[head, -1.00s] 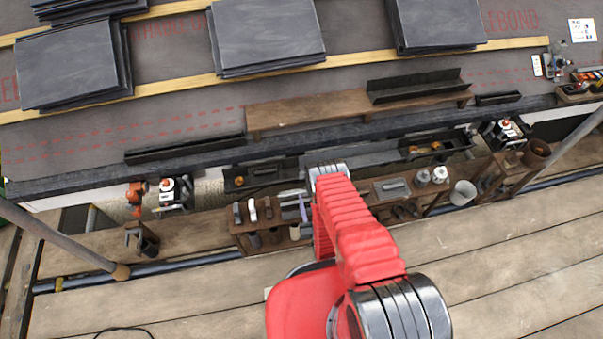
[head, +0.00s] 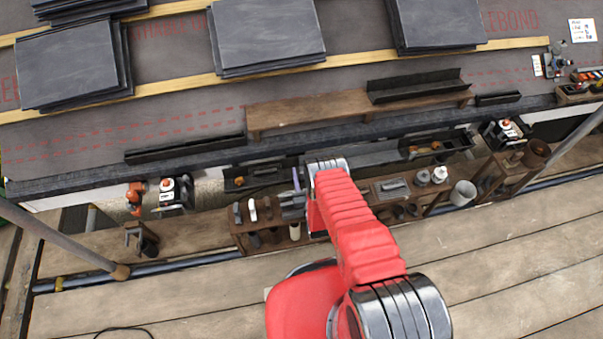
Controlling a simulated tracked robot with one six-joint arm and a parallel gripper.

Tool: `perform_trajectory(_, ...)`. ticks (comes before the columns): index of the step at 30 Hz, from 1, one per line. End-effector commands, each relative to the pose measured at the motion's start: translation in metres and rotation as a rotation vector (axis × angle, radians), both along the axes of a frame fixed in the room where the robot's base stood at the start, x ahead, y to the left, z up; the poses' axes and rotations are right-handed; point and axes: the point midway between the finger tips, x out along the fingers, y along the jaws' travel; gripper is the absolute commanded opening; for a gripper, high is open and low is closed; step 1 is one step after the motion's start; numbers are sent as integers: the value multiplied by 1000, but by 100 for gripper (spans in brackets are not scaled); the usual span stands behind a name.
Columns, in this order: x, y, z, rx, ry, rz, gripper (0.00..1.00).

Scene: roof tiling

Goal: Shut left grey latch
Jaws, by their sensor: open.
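My gripper (head: 293,202) hangs over the wooden tool bench, just left of my red arm's wrist, between the bench's left tools and the dark gutter tray behind. It looks open, though its jaws are small in the view. A thin pale purple strip (head: 297,179) shows just beyond it; I cannot tell whether it belongs to the gripper. No grey latch can be made out for certain; it may be too small to see or hidden behind my gripper and arm.
The wooden bench (head: 262,226) carries several hand tools and pots. A dark tray (head: 242,187) lies behind it and another (head: 460,141) to the right. A black-and-white machine (head: 170,195) stands at left. Slate stacks (head: 70,62) lie on the roof above.

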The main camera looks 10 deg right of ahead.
Motion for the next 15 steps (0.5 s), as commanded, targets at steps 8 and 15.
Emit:
perform_trajectory(8, 4, 0, 0, 0, 1, 0, 42)
perform_trajectory(15, 3, 0, 0, 0, 0, 0, 30)
